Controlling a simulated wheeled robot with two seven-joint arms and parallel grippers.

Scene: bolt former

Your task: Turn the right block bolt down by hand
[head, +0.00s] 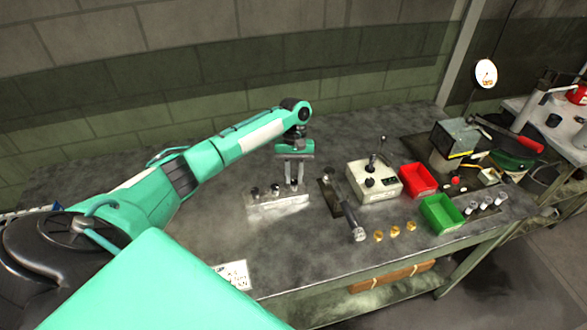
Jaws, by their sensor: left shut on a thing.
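A pale metal block (280,205) lies on the bench in the middle of the head view. Two dark bolts stand up from it, a left bolt (254,193) and a middle bolt (275,190). My left gripper (294,183) points straight down over the right end of the block. Its two fingers are shut on the right block bolt, which is mostly hidden between them. The bolt's thread and how deep it sits cannot be seen. My right gripper is not in view.
Right of the block lies a dark lever tool (349,215), then a control box (375,180) with a joystick. A red bin (417,179), a green bin (441,213) and several brass pieces (395,231) are farther right. The bench left of the block is clear.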

